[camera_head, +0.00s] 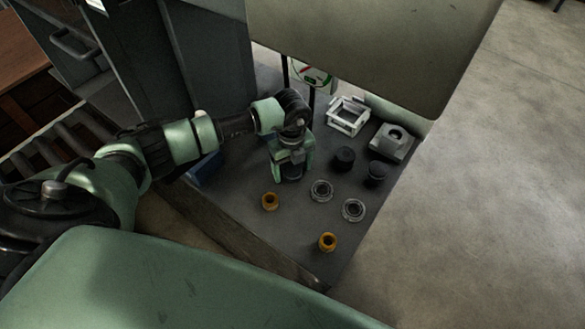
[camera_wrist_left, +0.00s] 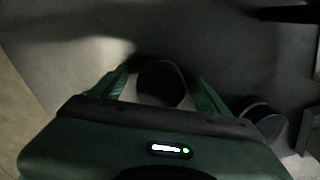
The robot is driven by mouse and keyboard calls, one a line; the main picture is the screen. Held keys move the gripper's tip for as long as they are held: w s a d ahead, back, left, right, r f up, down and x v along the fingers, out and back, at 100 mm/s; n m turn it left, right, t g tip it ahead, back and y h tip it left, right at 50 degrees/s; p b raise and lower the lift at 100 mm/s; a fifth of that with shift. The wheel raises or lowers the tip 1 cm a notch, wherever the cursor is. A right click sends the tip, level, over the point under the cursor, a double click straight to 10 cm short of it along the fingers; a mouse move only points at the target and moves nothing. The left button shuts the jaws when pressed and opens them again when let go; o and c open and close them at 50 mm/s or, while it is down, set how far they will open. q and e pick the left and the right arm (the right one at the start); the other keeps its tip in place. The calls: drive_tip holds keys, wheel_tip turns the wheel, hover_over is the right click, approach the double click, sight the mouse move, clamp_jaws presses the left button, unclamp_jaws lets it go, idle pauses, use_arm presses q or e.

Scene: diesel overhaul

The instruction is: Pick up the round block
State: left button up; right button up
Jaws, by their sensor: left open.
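My left gripper (camera_head: 291,172) points down over the dark bench and is open. In the left wrist view a dark round block (camera_wrist_left: 160,85) sits between its two green fingers (camera_wrist_left: 160,90), with small gaps seeming to show on either side. In the head view that block is mostly hidden by the gripper. Two more black round blocks, one (camera_head: 344,158) nearer the gripper and one (camera_head: 377,172) further right, stand to the right of it. Another dark round piece (camera_wrist_left: 262,118) shows at the right of the left wrist view. My right gripper is not in view.
Two orange rings (camera_head: 270,201) (camera_head: 328,242) and two clear-grey rings (camera_head: 321,190) (camera_head: 353,209) lie in front of the gripper. A white frame (camera_head: 347,116) and a grey block with a hole (camera_head: 393,142) stand at the back right. A large panel (camera_head: 370,50) hangs behind.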

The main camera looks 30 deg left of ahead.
use_arm(q)
drive_tip(key=c, duration=1.1)
drive_tip(key=shift+w+r, duration=0.1)
drive_tip(key=shift+w, duration=0.05)
drive_tip(key=c, duration=0.4)
drive_tip(key=shift+o, duration=0.2)
drive_tip(key=shift+r, duration=0.1)
